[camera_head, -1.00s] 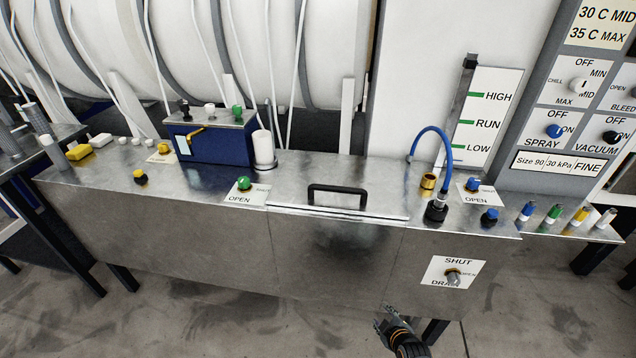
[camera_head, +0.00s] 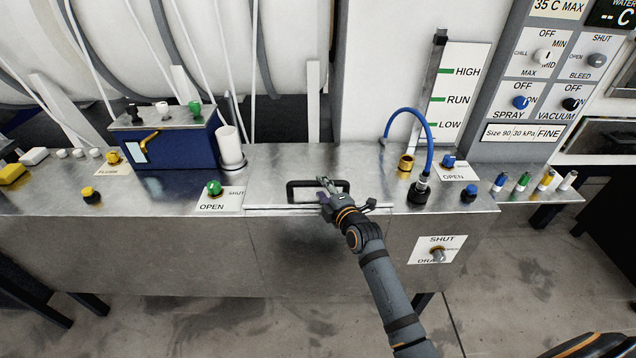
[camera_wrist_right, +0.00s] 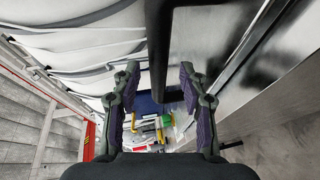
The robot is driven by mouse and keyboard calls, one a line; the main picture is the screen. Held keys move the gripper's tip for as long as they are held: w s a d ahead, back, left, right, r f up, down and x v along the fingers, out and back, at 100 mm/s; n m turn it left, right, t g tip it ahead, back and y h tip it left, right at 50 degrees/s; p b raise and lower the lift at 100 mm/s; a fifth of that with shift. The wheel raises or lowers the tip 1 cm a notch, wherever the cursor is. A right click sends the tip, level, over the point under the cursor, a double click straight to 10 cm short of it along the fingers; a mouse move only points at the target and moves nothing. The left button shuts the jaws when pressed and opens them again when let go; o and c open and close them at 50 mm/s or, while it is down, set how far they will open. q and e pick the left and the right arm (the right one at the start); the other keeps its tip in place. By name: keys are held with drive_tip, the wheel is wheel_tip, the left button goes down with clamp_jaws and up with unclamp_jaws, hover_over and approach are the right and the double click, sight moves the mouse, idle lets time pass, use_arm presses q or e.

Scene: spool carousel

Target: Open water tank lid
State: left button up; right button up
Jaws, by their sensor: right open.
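The water tank lid (camera_head: 300,163) is a flat metal panel in the steel tank top, lying flush and closed. Its black bar handle (camera_head: 291,193) stands near the front edge. My right gripper (camera_head: 324,187) is at the right part of this handle, and the arm hides some of it. In the right wrist view the dark handle bar (camera_wrist_right: 158,45) runs down between the two open purple-padded fingers (camera_wrist_right: 158,85). The fingers stand apart on either side of it, with gaps visible. My left gripper is not in view.
A blue box (camera_head: 175,145) and a white cup (camera_head: 230,145) stand left of the lid. A green knob (camera_head: 214,187) is close to its left side. A level gauge (camera_head: 455,95) stands behind.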

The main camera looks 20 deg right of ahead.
sight(320, 186)
drive_tip(key=shift+x, duration=1.6)
clamp_jaws()
